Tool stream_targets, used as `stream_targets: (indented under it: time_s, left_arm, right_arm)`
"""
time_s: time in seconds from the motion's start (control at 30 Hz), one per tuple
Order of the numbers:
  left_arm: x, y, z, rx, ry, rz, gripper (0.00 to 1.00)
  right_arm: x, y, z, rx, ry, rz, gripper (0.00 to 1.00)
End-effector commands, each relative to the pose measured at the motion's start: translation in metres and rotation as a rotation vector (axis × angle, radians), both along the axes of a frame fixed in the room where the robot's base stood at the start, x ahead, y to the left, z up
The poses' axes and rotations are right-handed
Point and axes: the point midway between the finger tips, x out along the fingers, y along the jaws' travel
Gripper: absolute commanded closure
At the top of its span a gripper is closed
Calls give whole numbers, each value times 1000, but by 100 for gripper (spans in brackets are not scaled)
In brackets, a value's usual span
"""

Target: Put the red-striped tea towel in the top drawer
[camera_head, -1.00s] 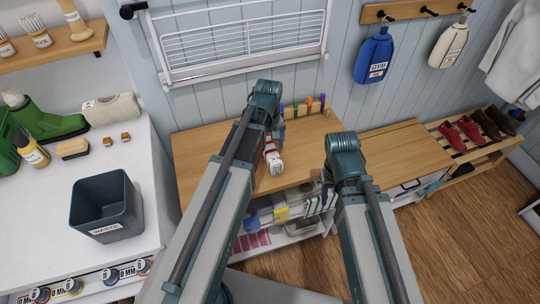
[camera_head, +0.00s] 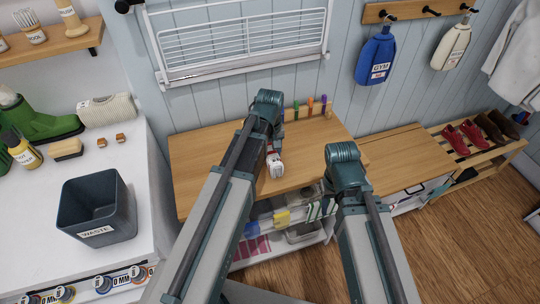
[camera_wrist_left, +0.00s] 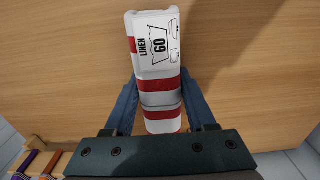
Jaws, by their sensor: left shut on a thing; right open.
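The red-striped tea towel (camera_wrist_left: 162,88) is a white folded bundle with red bands and a "LINEN 60" label. My left gripper (camera_wrist_left: 160,100) has its blue fingers on either side of it and is shut on it. In the head view the towel (camera_head: 275,165) shows at the end of my left arm, over the wooden top (camera_head: 210,155). Whether it touches the wood is unclear. Under that top, open storage with coloured cloths shows between my arms; I cannot tell which part is the top drawer. My right gripper is hidden behind its own arm.
Several coloured pegs stand at the back of the wooden top, near the wall. A grey waste bin (camera_head: 97,205) stands on the white counter (camera_head: 150,215) at left. A lower bench (camera_head: 400,155) and a shoe rack are at right. Wooden floor is clear at lower right.

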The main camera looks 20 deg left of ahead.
Motion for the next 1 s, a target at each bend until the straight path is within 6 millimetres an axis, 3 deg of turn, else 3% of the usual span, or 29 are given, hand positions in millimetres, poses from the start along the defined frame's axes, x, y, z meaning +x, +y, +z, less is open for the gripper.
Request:
stream_targets:
  time_s: [0.03,0.1,0.13,0.63,1.0]
  left_arm:
    - [0,0,0,0,0,0,86]
    - [0,0,0,0,0,0,99]
    - [0,0,0,0,0,0,100]
    - [0,1,7,0,0,0,100]
    - [1,8,39,0,0,-2,100]
  right_arm:
    - [0,0,0,0,0,0,50]
    - [0,0,0,0,0,0,50]
    - [0,0,0,0,0,0,50]
    - [0,0,7,0,0,0,50]
    - [0,0,39,0,0,0,50]
